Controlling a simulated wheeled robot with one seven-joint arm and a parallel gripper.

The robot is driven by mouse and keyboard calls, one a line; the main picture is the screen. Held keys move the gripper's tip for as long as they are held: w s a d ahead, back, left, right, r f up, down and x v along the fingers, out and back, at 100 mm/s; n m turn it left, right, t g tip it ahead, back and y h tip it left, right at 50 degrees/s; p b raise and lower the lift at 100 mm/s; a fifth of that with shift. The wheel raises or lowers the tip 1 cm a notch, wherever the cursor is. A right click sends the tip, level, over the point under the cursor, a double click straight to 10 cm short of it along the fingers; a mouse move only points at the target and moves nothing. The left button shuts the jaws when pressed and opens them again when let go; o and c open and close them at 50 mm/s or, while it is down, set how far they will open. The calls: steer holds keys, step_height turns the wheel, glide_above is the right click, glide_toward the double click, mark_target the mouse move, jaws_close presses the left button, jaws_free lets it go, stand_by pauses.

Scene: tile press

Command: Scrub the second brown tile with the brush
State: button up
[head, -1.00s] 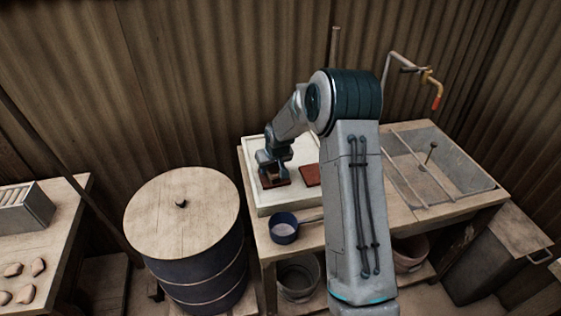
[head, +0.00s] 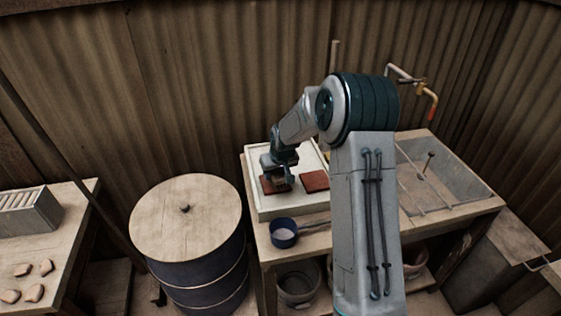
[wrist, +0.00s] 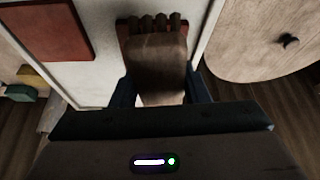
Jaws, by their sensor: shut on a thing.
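Two brown tiles lie in a shallow white tray (head: 253,178) on the bench in the head view. The left tile (head: 267,187) is partly hidden under my gripper (head: 281,178); the right tile (head: 314,181) is uncovered. In the wrist view my gripper (wrist: 160,92) is shut on a brown brush (wrist: 158,62), its dark bristle tufts pointing away from me. The tufts are over the left tile (wrist: 122,27), and seem to touch it. The other tile (wrist: 45,28) lies apart from the brush. Which tile counts as second does not show.
A dark blue pan (head: 283,233) with a handle stands on the bench in front of the tray. A lidded drum (head: 186,215) stands left of the bench, close to the tray. A basin (head: 455,180) and tap (head: 431,98) are at the right. My arm hides the bench's middle.

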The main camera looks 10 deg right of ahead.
steer(key=shift+r+p, duration=0.65)
steer(key=shift+r, duration=0.9)
